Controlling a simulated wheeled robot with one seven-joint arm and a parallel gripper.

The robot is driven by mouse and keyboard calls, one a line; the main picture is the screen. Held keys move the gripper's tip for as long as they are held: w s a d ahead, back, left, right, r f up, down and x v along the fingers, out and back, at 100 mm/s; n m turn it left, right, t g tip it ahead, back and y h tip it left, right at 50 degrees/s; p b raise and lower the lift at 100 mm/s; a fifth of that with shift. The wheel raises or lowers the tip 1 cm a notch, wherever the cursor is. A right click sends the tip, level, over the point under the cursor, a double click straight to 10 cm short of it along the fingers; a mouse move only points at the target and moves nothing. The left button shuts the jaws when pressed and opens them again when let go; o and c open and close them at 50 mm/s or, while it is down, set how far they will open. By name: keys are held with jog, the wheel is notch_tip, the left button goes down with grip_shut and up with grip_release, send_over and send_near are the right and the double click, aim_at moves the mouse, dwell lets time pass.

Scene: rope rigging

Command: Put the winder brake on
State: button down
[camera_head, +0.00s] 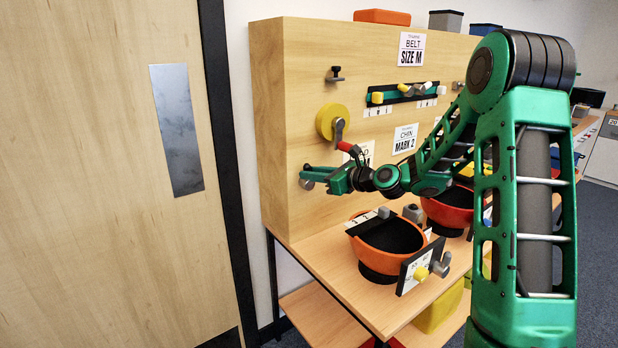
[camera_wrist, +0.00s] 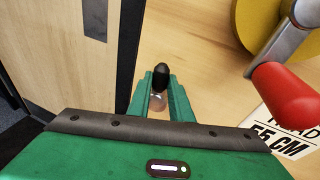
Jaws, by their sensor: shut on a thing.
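The winder is a yellow drum (camera_head: 326,121) on the upright wooden board, with a grey crank and a red crank handle (camera_wrist: 285,92). Below it, near the board's left edge, is a small brake lever (camera_head: 306,184), whose black knob (camera_wrist: 160,74) shows in the wrist view. My gripper (camera_head: 326,177) reaches in from the right at the lever and is shut on the black knob, one green finger on either side. The fingers hide most of the lever's lower part, so I cannot tell its exact angle.
The red crank handle is close to the right of my gripper. A label (camera_wrist: 280,128) reading "55 CM" is on the board. An orange helmet (camera_head: 363,262) stands on the bench below. A door (camera_head: 110,220) is at the left.

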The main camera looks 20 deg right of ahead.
jog(key=shift+d+f+m, duration=0.1)
jog(key=shift+d+m, duration=0.25)
jog(key=shift+m, duration=0.15)
dwell(0.3)
jog(key=c, duration=1.6)
grip_release()
jog(key=shift+w+d, duration=0.1)
jog(key=v, duration=1)
jog(key=shift+s+d+f, duration=0.1)
jog(key=shift+s+d, duration=0.15)
jog(key=shift+a, duration=0.15)
